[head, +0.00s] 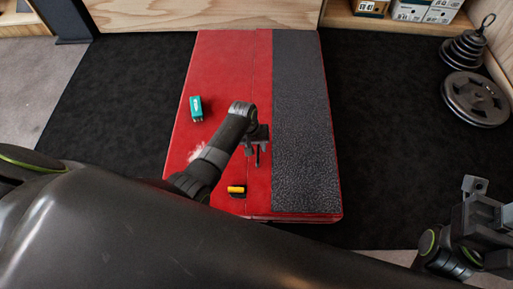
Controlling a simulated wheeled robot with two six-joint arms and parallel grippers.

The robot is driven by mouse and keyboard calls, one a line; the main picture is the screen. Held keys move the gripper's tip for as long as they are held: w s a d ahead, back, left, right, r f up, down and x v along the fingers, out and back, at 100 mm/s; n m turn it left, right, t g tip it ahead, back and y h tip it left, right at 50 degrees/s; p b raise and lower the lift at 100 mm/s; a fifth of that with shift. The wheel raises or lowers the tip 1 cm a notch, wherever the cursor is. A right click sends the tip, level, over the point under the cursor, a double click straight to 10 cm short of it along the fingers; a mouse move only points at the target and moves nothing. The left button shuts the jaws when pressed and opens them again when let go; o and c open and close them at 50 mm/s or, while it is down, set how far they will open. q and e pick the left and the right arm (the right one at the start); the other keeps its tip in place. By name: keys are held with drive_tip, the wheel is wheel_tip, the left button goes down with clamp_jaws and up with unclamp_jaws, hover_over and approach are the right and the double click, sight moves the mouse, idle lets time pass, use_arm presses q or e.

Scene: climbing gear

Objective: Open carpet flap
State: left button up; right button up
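A red crash pad (222,75) lies on the dark floor, with a seam running down its middle. The carpet flap (303,120), a dark grey textured strip, lies flat along the pad's right side. My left gripper (257,160) hangs over the pad at the seam, just left of the flap's left edge. It seems to hold nothing; the gap between its fingers is unclear, and I cannot tell if it touches the pad. My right gripper (488,208) is at the lower right, away from the pad and partly cut off by the picture edge.
On the pad lie a teal box (196,108), a white chalky patch (197,152) and a yellow-and-black brush (237,191). Weight plates (477,98) stand at the right. Boxes (410,10) sit on a wooden shelf behind.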

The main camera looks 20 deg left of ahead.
use_arm(q)
clamp_jaws()
idle(0.4)
